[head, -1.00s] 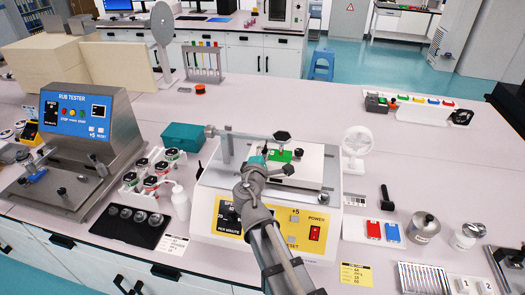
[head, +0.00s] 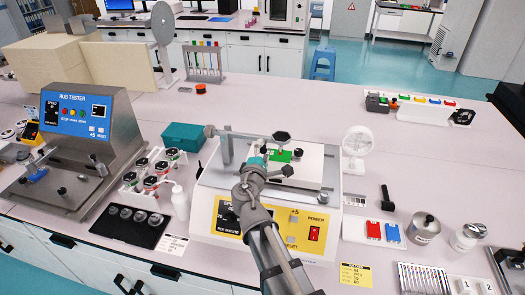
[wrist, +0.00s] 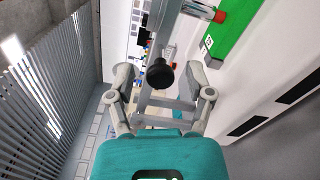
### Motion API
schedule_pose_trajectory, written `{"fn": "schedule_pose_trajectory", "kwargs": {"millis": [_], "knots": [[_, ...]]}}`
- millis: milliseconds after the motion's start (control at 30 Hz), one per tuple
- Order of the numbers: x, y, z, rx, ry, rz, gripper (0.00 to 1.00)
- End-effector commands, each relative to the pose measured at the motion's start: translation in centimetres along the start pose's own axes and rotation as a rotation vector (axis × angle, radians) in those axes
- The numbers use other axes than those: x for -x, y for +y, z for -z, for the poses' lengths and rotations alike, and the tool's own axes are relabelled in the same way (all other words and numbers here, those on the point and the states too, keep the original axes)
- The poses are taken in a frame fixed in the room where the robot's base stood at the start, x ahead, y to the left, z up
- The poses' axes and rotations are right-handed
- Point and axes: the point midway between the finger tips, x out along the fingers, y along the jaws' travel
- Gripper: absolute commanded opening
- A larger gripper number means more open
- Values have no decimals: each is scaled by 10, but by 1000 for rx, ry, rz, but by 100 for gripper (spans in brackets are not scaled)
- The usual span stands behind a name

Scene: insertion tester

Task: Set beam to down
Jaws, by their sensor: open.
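The insertion tester (head: 268,218) stands at the front middle of the bench, with a yellow front panel. Its grey beam (head: 247,133) runs from the post at the left, raised over the white top plate, to a dark knob (head: 281,136) at its right end. A green block (head: 279,156) lies under it. In the wrist view the beam (wrist: 166,22) comes in from the top, and a black round knob (wrist: 160,74) shows between the open fingers of my gripper (wrist: 162,84). I cannot tell whether they touch. In the head view my arm partly hides the tester front.
A teal box (head: 184,137) and several jars stand to the left, beside the rub tester (head: 78,125). A small white fan (head: 357,146), a black hammer-like tool (head: 387,198) and a tray with red and blue blocks (head: 385,232) lie to the right. The bench behind is mostly clear.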

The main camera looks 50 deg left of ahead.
Motion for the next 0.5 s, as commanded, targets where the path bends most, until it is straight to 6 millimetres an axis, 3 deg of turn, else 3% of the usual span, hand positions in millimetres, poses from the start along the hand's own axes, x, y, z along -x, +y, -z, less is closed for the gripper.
{"fn": "schedule_pose_trajectory", "kwargs": {"millis": [267,500], "knots": [[30,0,-1,0,2,0,67],[69,0,-1,0,3,-1,67]]}}
